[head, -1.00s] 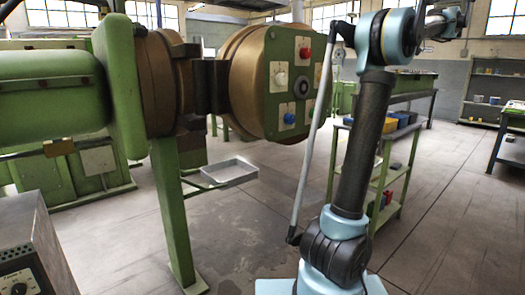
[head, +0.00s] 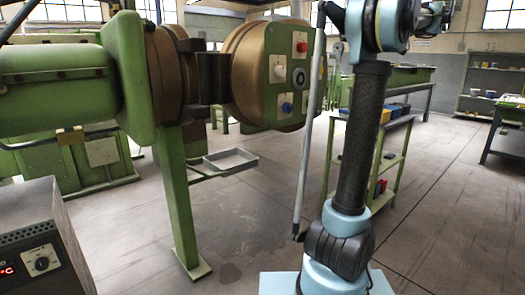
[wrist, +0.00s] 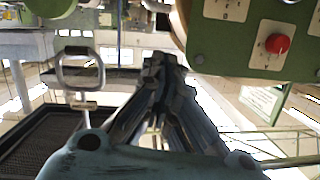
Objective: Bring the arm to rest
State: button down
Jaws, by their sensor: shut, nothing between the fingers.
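My arm (head: 360,140) stands upright at the right of the head view, its upper end cut off by the top edge. My gripper (wrist: 160,75) shows in the wrist view with its dark fingers together and nothing between them. In the head view the gripper itself is out of sight. In the wrist view, a green panel with a red knob (wrist: 277,43) is to the right of the fingers, apart from them.
The green extruder (head: 60,90) with its round brown head fills the left. A grey control box (head: 45,240) is at lower left. A metal tray (head: 230,160) juts out below the extruder head. A green shelf cart (head: 385,160) stands behind my arm. Floor at right is clear.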

jog(key=s+a+f+m+g+h, duration=0.2)
jog(key=s+a+f+g, duration=0.2)
jog(key=s+a+f, duration=0.7)
jog(key=s+a+f+m+g+h, duration=0.25)
jog(key=s+a+f, duration=0.55)
jog(key=a+f, duration=0.65)
jog(key=s+f+m+g+h, duration=0.1)
jog(key=s+f+h, duration=0.2)
jog(key=s+f, duration=0.8)
jog(key=s+f+m+g+h, duration=0.1)
jog(key=s+f+h, duration=0.2)
jog(key=s+f, duration=0.9)
notch_tip(320, 180, down, 8)
jog(key=shift+s+d+f+g, duration=0.15)
jog(key=shift+d+f+g, duration=0.05)
jog(key=shift+d+g, duration=0.15)
jog(key=shift+m+h, duration=0.25)
jog(key=shift+w+f, duration=0.2)
jog(key=shift+w, duration=0.3)
